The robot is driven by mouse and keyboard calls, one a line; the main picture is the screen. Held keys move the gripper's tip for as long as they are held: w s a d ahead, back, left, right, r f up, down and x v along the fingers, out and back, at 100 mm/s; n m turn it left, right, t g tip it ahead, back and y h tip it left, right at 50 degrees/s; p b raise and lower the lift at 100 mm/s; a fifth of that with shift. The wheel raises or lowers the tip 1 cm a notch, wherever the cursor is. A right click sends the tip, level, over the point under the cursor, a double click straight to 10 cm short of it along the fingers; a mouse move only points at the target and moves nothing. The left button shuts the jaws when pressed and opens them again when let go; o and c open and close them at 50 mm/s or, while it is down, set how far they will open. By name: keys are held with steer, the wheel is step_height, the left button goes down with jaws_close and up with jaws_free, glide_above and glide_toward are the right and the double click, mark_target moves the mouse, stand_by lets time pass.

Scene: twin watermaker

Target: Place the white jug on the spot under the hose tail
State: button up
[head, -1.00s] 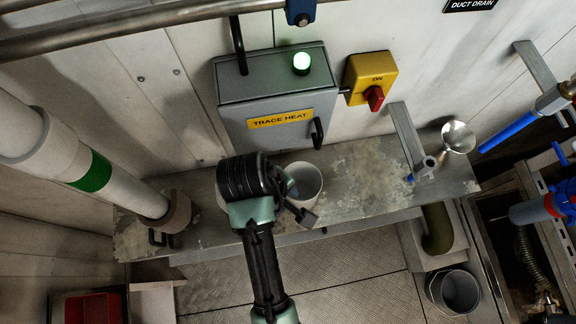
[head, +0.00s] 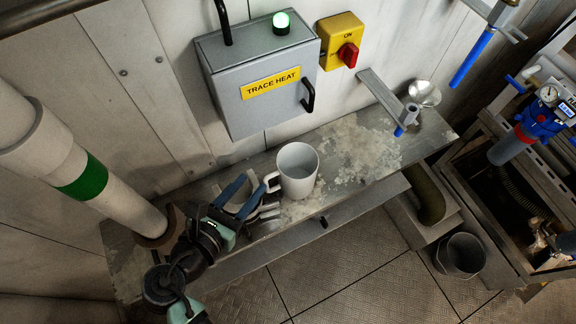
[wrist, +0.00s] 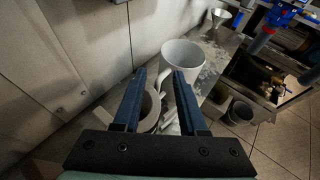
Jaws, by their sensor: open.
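The white jug (head: 299,176) stands upright on the metal shelf (head: 350,185), its handle facing left toward my gripper. My gripper (head: 262,194) is open, just left of the jug at the handle. In the wrist view the jug (wrist: 183,58) lies beyond the open fingers (wrist: 160,74), its handle showing between them. Whether a finger touches the handle I cannot tell. A pale round vessel (wrist: 149,106) shows between the fingers, partly hidden. A bracket with a blue-tipped fitting (head: 410,112), perhaps the hose tail, juts over the shelf at right; the spot below it is not distinct.
A grey trace heat box (head: 262,85) and a yellow switch (head: 341,42) are on the wall behind. A white pipe with a green band (head: 85,178) stands at left. A metal funnel (head: 424,93) is at the shelf's right end. The shelf between jug and bracket is clear.

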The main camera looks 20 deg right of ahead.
mark_target(281, 153)
steer(key=p+x, duration=0.1)
steer(key=x, duration=1)
steer(key=shift+d+f+p, duration=0.1)
steer(key=shift+d+p, duration=0.3)
steer(key=shift+d, duration=0.1)
steer(key=shift+c, duration=0.4)
jaws_close()
steer(key=shift+s+f, duration=0.15)
steer(key=shift+f, duration=0.05)
